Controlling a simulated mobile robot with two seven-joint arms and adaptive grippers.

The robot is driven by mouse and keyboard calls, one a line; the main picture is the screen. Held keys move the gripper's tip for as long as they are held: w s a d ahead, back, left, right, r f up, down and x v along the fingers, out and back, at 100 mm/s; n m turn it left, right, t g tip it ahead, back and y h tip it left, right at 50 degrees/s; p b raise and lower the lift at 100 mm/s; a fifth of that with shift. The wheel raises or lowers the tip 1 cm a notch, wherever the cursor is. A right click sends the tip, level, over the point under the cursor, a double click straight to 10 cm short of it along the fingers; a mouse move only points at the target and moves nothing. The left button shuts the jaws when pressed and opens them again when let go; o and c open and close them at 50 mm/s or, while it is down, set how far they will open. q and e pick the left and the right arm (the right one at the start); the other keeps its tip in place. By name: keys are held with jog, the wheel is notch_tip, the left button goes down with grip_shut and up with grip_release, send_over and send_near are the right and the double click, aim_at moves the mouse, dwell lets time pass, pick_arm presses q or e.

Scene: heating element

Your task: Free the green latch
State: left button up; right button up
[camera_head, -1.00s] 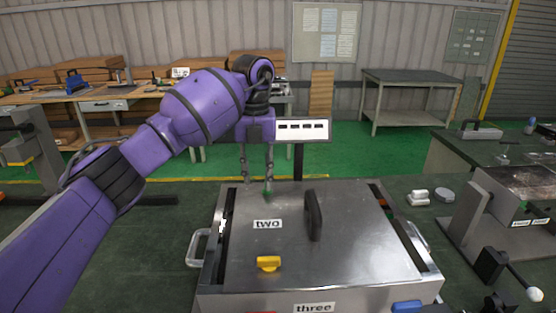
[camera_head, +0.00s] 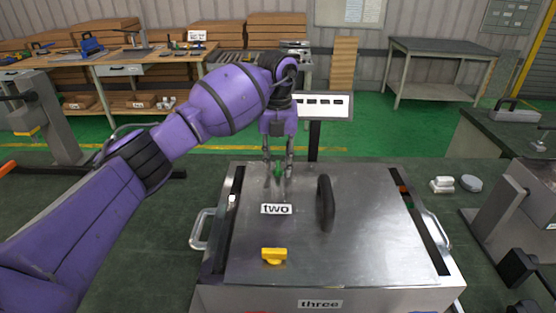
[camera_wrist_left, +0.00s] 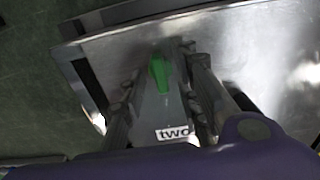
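The green latch (camera_head: 278,171) is a small lever near the far edge of the metal box lid (camera_head: 370,220), just beyond the label "two" (camera_head: 276,209). My left gripper (camera_head: 278,172) points down over it with its fingers apart, one on each side of the latch. In the left wrist view the latch (camera_wrist_left: 159,72) shows between the two fingers, and I see no clear contact. A yellow latch (camera_head: 274,256) sits near the front of the lid. My right gripper is not in view.
A dark upright handle (camera_head: 326,203) stands on the lid right of the green latch. Metal side handles (camera_head: 201,229) stick out of the box. A white panel (camera_head: 323,105) on a post stands behind my gripper. White and grey pieces (camera_head: 442,185) lie on the table to the right.

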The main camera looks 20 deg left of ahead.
pick_arm(q)
grip_shut()
dwell(0.5)
jog(key=m, duration=0.7)
jog(key=shift+f, duration=0.1)
jog(key=m, duration=0.5)
jog(key=shift+m, duration=0.4)
jog(key=shift+m+b, duration=0.35)
jog(key=shift+m, duration=2.25)
